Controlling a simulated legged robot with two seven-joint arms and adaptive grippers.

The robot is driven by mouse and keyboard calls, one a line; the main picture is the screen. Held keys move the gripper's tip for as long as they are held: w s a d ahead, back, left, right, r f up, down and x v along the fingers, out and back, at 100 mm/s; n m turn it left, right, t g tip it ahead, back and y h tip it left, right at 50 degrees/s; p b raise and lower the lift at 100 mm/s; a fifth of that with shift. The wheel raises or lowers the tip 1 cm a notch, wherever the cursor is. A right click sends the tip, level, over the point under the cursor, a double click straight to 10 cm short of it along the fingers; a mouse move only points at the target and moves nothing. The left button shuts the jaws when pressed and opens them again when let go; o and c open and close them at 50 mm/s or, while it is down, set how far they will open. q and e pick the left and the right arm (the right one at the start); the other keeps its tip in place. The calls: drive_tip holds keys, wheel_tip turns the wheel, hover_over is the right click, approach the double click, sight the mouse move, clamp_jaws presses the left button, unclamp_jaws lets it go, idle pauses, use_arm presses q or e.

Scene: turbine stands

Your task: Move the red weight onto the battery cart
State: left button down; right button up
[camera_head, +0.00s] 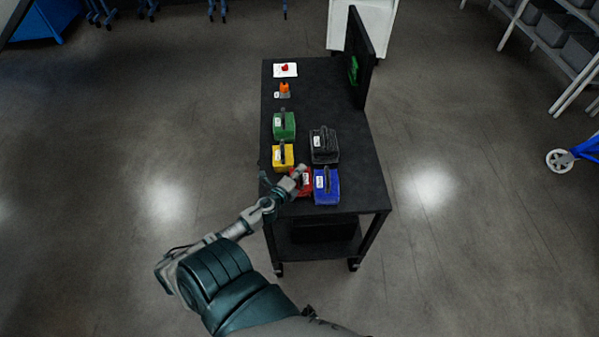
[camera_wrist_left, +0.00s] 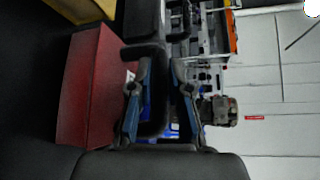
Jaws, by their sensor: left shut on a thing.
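The red weight (camera_head: 304,187) stands near the front of a black cart's top, between the yellow and blue weights and partly hidden by my left gripper (camera_head: 293,180). In the left wrist view, the red weight (camera_wrist_left: 88,90) fills the left side. Its dark handle (camera_wrist_left: 153,70) stands between the two fingers of my left gripper (camera_wrist_left: 160,108), which is shut on it. I cannot tell whether the weight's underside touches the cart top. My right gripper is not in view. No cart is clearly marked as the battery cart.
The black cart (camera_head: 353,190) also bears a yellow weight (camera_head: 282,155), a blue weight (camera_head: 327,187), a black weight (camera_head: 324,146) and a green weight (camera_head: 284,126). An upright black panel (camera_head: 362,55) stands at its far right. Open floor (camera_head: 450,240) lies on both sides.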

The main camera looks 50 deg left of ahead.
use_arm(q)
drive_tip(key=shift+a, duration=0.2)
drive_tip(key=c, duration=1.2)
unclamp_jaws()
drive_tip(key=shift+a+f, duration=0.1)
drive_tip(key=shift+a, duration=0.05)
drive_tip(key=shift+o, duration=0.5)
drive_tip(key=shift+s+d, duration=0.35)
drive_tip(key=shift+s, duration=0.05)
drive_tip(key=b+v, duration=0.1)
drive_tip(key=v, duration=1)
drive_tip(key=shift+s, duration=0.2)
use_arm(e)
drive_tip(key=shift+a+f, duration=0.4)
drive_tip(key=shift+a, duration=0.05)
use_arm(q)
drive_tip(key=shift+a, duration=0.1)
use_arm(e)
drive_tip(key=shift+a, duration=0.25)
